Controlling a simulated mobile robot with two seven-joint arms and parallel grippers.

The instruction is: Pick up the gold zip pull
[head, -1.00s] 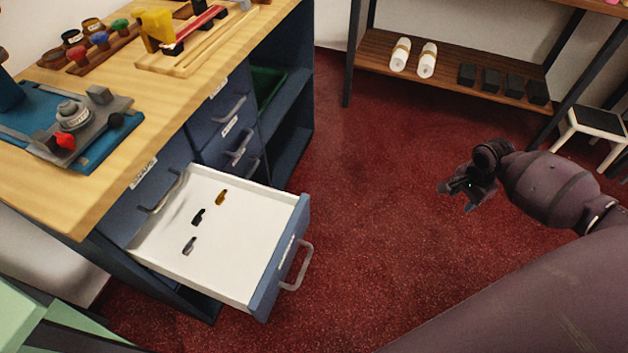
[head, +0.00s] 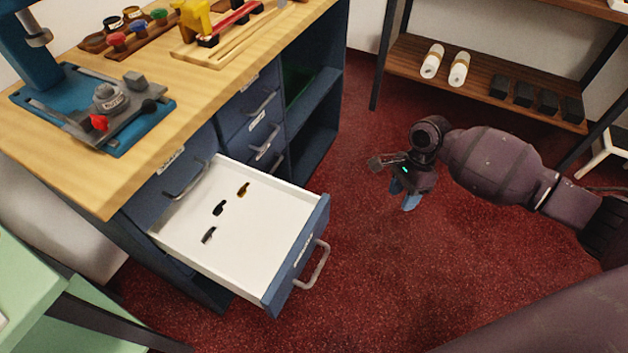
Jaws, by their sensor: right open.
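The gold zip pull (head: 243,190) lies in the white open drawer (head: 262,258), the farthest back of three small pulls. A black pull (head: 219,208) and a dark grey pull (head: 209,235) lie nearer the front left in the same drawer. My right gripper (head: 392,178) is open and empty, above the red floor to the right of the drawer, well apart from the gold pull. My left gripper is not in view.
The drawer's blue front and grey handle (head: 314,268) stand out on the gripper's side. The wooden counter (head: 60,165) with a blue press (head: 140,135) rises behind the drawer. A shelf (head: 400,62) with white rolls stands at the back. Red floor (head: 370,270) is clear between.

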